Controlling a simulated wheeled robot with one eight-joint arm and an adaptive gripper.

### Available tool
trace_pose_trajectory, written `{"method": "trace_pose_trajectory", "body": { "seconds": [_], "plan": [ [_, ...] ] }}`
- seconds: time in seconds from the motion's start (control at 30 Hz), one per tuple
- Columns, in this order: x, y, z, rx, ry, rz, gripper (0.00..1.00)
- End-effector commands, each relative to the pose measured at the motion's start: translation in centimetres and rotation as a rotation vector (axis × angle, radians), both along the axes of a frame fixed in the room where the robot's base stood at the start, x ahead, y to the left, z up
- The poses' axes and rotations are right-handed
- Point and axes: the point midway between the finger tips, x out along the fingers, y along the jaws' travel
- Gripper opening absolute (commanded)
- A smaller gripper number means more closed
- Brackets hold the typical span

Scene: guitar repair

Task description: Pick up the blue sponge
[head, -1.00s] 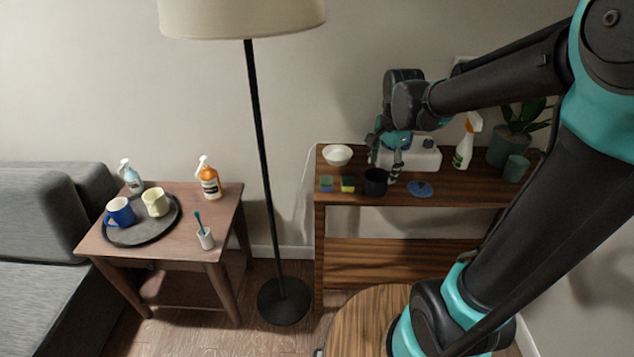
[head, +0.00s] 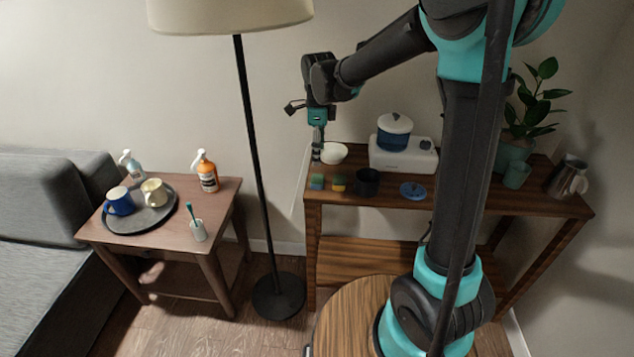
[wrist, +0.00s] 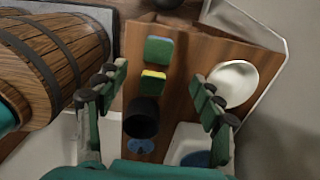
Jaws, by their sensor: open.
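The blue sponge (head: 317,181) is a small block with a blue top and green on its side. It lies at the left front of the shelf top; in the wrist view it shows at the top centre (wrist: 158,50). A second sponge, yellow and green (head: 338,184), lies just right of it in the head view. My gripper (head: 317,156) is above the left end of the shelf, behind and above the blue sponge. In the wrist view its fingers (wrist: 158,85) are spread wide and empty, and the blue sponge is beyond the fingertips.
A black cup (head: 367,183), a white bowl (head: 334,153) and a blue lid-like disc (head: 413,191) share the wooden shelf (head: 460,195) with the sponges. A white appliance (head: 405,157) stands behind. The floor lamp's pole (head: 256,150) rises left of the shelf.

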Motion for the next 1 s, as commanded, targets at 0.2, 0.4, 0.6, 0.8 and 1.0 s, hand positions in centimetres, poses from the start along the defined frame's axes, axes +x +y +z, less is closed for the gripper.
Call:
{"method": "trace_pose_trajectory", "body": {
  "seconds": [0.2, 0.4, 0.6, 0.8, 1.0],
  "plan": [
    [0.0, 0.0, -3.8, 0.000, 0.000, 0.000, 0.67],
    [0.0, 0.0, -5.1, 0.000, 0.000, 0.001, 0.67],
    [-0.2, 0.3, -7.4, 0.000, 0.000, 0.001, 0.67],
    [-0.3, 0.4, -9.8, 0.000, 0.000, 0.000, 0.67],
    [-0.3, 0.3, -10.2, 0.000, 0.000, 0.000, 0.67]
  ]
}}
